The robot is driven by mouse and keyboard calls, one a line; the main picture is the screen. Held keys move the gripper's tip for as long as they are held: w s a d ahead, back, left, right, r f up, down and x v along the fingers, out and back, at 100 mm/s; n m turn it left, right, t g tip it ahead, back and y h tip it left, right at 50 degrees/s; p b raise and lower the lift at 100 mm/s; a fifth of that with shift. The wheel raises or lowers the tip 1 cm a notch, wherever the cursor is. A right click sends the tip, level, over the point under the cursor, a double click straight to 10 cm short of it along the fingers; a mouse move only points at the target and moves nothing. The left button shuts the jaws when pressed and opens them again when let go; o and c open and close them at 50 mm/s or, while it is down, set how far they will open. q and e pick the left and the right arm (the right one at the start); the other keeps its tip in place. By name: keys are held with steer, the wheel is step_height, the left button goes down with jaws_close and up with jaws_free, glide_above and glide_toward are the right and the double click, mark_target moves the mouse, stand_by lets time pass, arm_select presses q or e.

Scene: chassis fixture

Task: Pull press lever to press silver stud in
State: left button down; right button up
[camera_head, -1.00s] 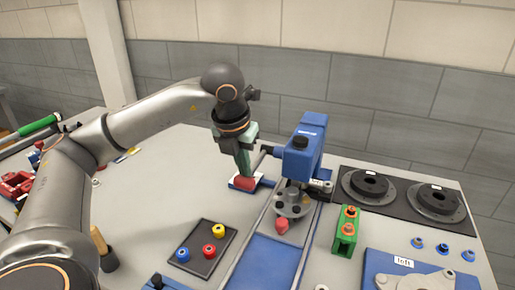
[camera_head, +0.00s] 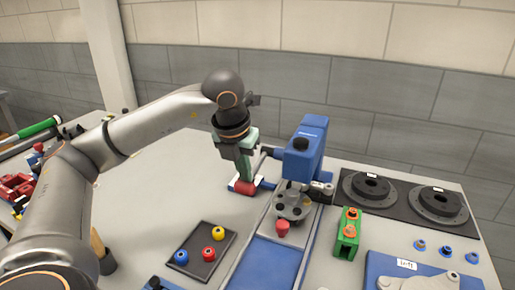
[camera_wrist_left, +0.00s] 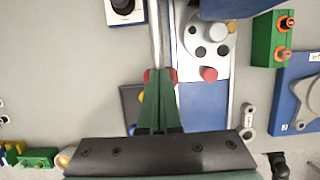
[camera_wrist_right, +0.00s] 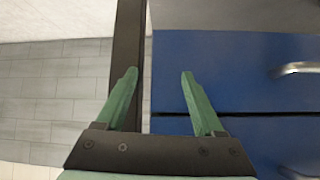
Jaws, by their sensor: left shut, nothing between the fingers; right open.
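The blue press (camera_head: 305,150) stands behind a blue rail with a grey round fixture (camera_head: 293,204). Its lever is a metal rod (camera_wrist_left: 157,35) ending in a red handle (camera_head: 246,187). My left gripper (camera_head: 246,178) points down at this handle. In the left wrist view its closed fingers (camera_wrist_left: 159,78) cover the handle's middle, with red (camera_wrist_left: 147,75) showing on both sides; nothing is held between them. My right gripper (camera_wrist_right: 160,72) is open and empty.
A dark tray (camera_head: 203,262) with blue, red and yellow pieces lies left of the rail. A green block (camera_head: 346,240) with orange pieces stands right of it. Black round discs (camera_head: 370,188) lie behind. Blue drawers (camera_wrist_right: 240,75) are near my right gripper.

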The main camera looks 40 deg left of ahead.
arm_select(q)
steer(key=shift+s+f, duration=0.1)
steer(key=shift+f, duration=0.3)
steer(key=shift+r+p, duration=0.7)
step_height(320, 180, up, 4)
steer(key=shift+f+p, duration=0.25)
steer(key=shift+p, duration=1)
step_height(320, 180, up, 9)
steer(key=w+p, duration=0.1)
steer(key=p, duration=0.6)
steer(key=shift+w+a+f, duration=0.2)
steer(key=shift+w+a, duration=0.05)
